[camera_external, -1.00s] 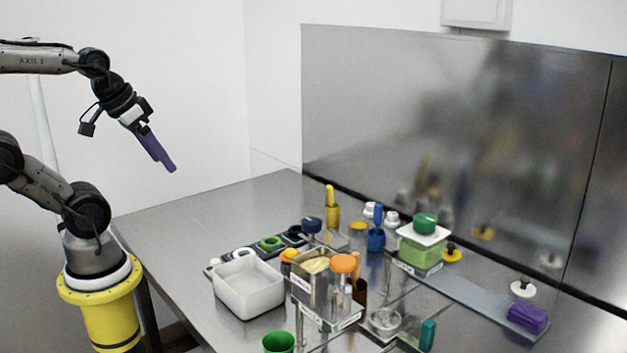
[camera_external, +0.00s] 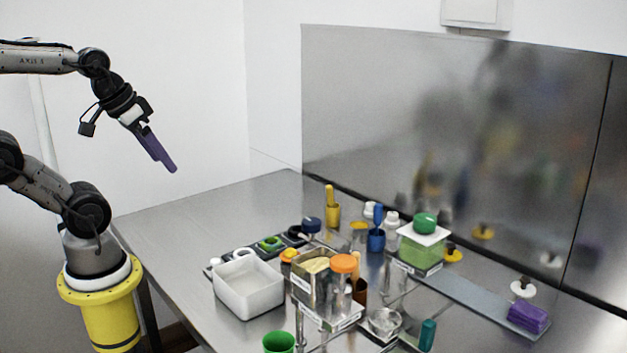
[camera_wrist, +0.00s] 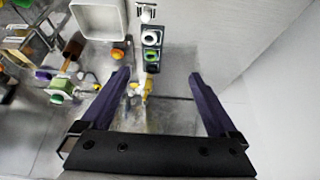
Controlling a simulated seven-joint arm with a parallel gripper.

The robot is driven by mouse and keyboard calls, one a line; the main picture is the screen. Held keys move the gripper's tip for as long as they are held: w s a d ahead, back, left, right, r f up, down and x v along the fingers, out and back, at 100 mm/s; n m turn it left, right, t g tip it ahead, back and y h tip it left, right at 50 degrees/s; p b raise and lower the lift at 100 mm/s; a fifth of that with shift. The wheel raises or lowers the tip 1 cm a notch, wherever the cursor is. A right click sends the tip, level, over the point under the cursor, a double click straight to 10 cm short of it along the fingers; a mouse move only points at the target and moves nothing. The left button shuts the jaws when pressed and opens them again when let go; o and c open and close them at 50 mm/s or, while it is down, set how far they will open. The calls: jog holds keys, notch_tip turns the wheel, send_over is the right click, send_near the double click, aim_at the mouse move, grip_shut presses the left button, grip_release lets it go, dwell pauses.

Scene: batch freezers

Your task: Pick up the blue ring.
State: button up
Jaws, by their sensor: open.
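In the wrist view, the white ring (camera_wrist: 151,37) and green ring (camera_wrist: 151,55) lie ahead of the fingers.
A white bin (camera_external: 248,292) stands beside the strip. A dark-blue-capped item (camera_external: 311,225), a yellow cup (camera_external: 333,215), a blue cup (camera_external: 376,240) and a steel container (camera_external: 312,285) crowd the right. The steel table's (camera_external: 180,225) left part is clear; a steel wall panel (camera_external: 400,110) stands behind.

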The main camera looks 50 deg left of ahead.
jog(key=w+d+r+n+g, duration=0.1)
jog(key=w+n+g, duration=0.1)
jog(key=w+n, duration=1.3)
jog(key=w+f+g, duration=0.1)
jog(key=w+f, duration=0.2)
jog(key=f, duration=0.3)
jog(key=w+d+f+g, duration=0.1)
jog(key=w+f, duration=0.2)
jog(key=f, duration=0.4)
jog(key=w+f+m+g, duration=0.1)
jog(key=w+f, duration=0.2)
jog(key=f, duration=0.4)
jog(key=shift+d+g, duration=0.2)
jog(key=shift+g, duration=0.1)
jog(key=shift+w+d+f, duration=0.1)
jog(key=shift+f, duration=1.5)
jog(key=shift+w+d+f, duration=0.1)
jog(key=shift+f, duration=1.5)
